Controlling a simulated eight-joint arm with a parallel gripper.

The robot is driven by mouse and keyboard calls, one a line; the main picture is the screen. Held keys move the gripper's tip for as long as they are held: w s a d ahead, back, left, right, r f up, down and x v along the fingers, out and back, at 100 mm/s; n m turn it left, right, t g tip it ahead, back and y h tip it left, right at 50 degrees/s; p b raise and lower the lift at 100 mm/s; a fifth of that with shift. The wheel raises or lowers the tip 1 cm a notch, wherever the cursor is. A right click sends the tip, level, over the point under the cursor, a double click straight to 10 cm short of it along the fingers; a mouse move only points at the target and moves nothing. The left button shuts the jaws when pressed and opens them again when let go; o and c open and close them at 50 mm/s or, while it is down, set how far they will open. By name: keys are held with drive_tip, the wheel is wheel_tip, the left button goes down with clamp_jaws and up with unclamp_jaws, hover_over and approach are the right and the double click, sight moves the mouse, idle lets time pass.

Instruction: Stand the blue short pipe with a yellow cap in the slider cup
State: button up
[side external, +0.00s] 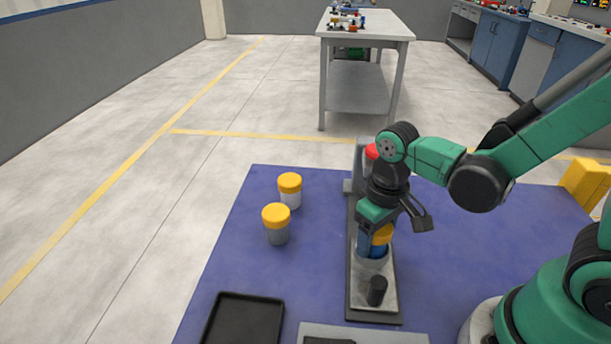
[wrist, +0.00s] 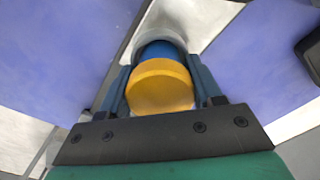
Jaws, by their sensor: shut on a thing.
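The blue short pipe (side external: 377,250) with its yellow cap (side external: 383,234) is upright at the grey slider cup (side external: 373,264) on the slider track. My gripper (side external: 371,238) comes from above and is shut on the pipe. In the wrist view, my gripper's fingers (wrist: 161,84) lie on both sides of the yellow cap (wrist: 160,88), with the blue body (wrist: 158,50) beyond it. The pale rim of the cup (wrist: 150,38) shows around the far end of the blue body. The lower end of the pipe is hidden, so I cannot tell how deep it sits.
Two yellow-capped pipes, one white (side external: 290,190) and one grey (side external: 276,224), stand left of the slider track (side external: 357,300). A red-capped thing (side external: 371,151) is at its far end. A black knob (side external: 376,291) stands in front of the cup. A black tray (side external: 243,322) lies front left.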

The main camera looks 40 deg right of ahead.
drive_tip(key=shift+f, duration=0.15)
drive_tip(key=shift+w+f, duration=0.1)
drive_tip(key=shift+f, duration=0.15)
drive_tip(key=o, duration=1.3)
drive_tip(key=shift+c, duration=0.2)
wheel_tip(320, 180, up, 12)
drive_tip(key=shift+r, duration=0.3)
drive_tip(key=t, duration=0.2)
drive_tip(key=w+d+f+t, duration=0.1)
drive_tip(key=t, duration=0.1)
drive_tip(key=shift+w+d+f+t, duration=0.2)
drive_tip(key=shift+t, duration=0.2)
drive_tip(key=shift+w+d+t, duration=0.2)
drive_tip(key=shift+w+t, duration=0.05)
drive_tip(key=shift+t, duration=0.35)
drive_tip(key=shift+w+d+t, duration=0.15)
drive_tip(key=shift+w+t, duration=0.05)
drive_tip(key=shift+t, duration=0.4)
